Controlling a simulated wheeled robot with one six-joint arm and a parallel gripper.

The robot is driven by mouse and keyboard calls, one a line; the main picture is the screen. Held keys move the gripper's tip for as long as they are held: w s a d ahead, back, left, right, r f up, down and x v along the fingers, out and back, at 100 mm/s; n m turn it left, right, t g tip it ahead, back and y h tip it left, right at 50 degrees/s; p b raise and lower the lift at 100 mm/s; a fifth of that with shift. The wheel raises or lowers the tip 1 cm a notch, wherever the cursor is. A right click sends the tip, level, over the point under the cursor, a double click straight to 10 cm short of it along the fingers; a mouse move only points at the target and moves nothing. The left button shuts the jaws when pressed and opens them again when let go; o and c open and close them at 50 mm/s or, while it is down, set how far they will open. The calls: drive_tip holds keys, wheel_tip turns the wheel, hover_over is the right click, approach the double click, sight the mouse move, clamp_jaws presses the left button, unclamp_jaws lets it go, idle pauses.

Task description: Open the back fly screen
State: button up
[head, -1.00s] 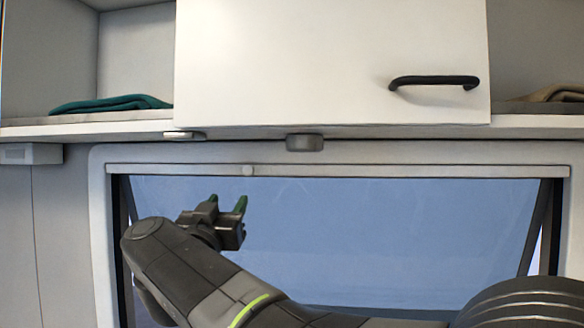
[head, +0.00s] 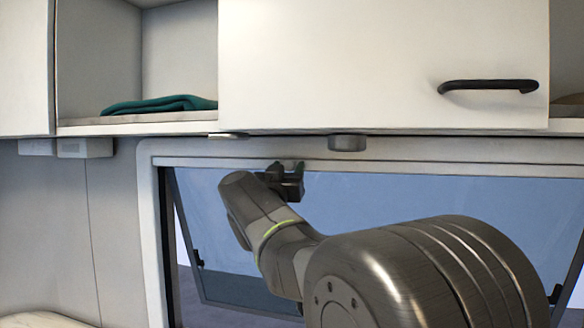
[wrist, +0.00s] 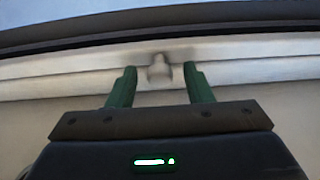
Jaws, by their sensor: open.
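The fly screen's pale bar (head: 420,168) runs along the top of the window frame in the head view; the bar also shows in the wrist view (wrist: 240,70). A small pale knob (wrist: 160,70) sticks out from it. My gripper (head: 285,168) is at the bar, left of the window's middle, and hides the knob in the head view. In the wrist view my gripper (wrist: 160,82) is open, with its green fingertips on either side of the knob. A gap shows between each finger and the knob. I cannot tell how deep the knob sits between them.
A white cupboard door (head: 350,60) with a black handle (head: 488,86) is above the window. A small grey catch (head: 347,142) hangs under it, close above the bar. An open shelf holds a folded teal cloth (head: 160,104). The window pane (head: 400,200) lies behind my arm.

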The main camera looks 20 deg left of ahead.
drive_tip(key=shift+c, duration=0.3)
clamp_jaws()
wheel_tip(320, 180, down, 55)
drive_tip(key=b, duration=3.5)
drive_tip(key=shift+b, duration=0.4)
drive_tip(key=shift+o, duration=0.3)
unclamp_jaws()
drive_tip(key=v, duration=1.3)
drive_tip(key=shift+s, duration=0.4)
